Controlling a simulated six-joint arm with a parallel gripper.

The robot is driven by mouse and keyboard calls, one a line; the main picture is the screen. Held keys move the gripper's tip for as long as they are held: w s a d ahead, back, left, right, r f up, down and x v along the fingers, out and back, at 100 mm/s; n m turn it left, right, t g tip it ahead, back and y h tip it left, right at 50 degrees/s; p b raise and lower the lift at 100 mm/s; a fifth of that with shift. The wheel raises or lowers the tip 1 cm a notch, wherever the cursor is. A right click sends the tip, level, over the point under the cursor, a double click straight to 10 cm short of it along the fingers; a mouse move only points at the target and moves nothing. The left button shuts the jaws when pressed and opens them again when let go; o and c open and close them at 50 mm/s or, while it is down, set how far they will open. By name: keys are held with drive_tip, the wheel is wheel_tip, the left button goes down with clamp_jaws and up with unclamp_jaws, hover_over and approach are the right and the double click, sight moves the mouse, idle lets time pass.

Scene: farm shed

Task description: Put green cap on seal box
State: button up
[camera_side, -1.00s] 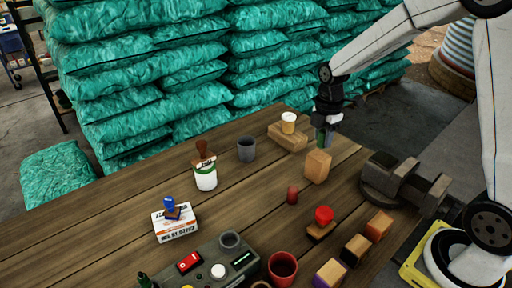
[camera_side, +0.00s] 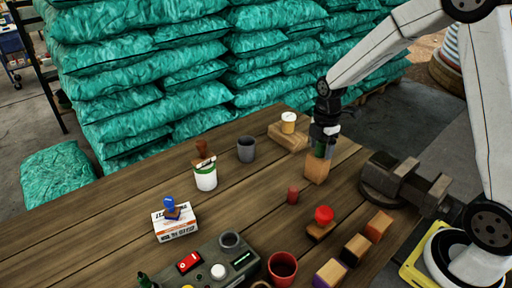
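My gripper (camera_side: 322,148) points down at the right part of the wooden table. A small dark-green piece, which looks like the green cap (camera_side: 318,151), shows between its fingers, mostly hidden by them. The gripper seems shut on it. Directly below, an upright light-wood block (camera_side: 316,172) stands on the table, its top partly covered by the green piece and fingers. I cannot tell whether they touch. No box is clearly marked as the seal box; a white printed box (camera_side: 177,226) with a blue-handled stamp (camera_side: 170,204) on it stands at the left.
Near the gripper are a wooden block with a yellowish white-topped cup (camera_side: 288,123), a grey cup (camera_side: 246,149) and a metal vise (camera_side: 402,184). A red-topped stamp (camera_side: 323,216), a red cylinder (camera_side: 292,194), wooden blocks and a control panel (camera_side: 215,262) fill the front.

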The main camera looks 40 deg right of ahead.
sight(322, 141)
drive_tip(key=shift+r, duration=0.15)
wheel_tip(322, 141, up, 12)
idle(0.8)
drive_tip(key=shift+a, duration=0.1)
idle(0.5)
drive_tip(key=s+a+f+m+t, duration=0.2)
drive_tip(key=s+a+f+m, duration=0.6)
drive_tip(key=m, duration=0.8)
drive_tip(key=s+f, duration=0.2)
drive_tip(key=s, duration=0.2)
drive_tip(key=shift+f+t, duration=0.3)
drive_tip(key=shift+w, duration=0.1)
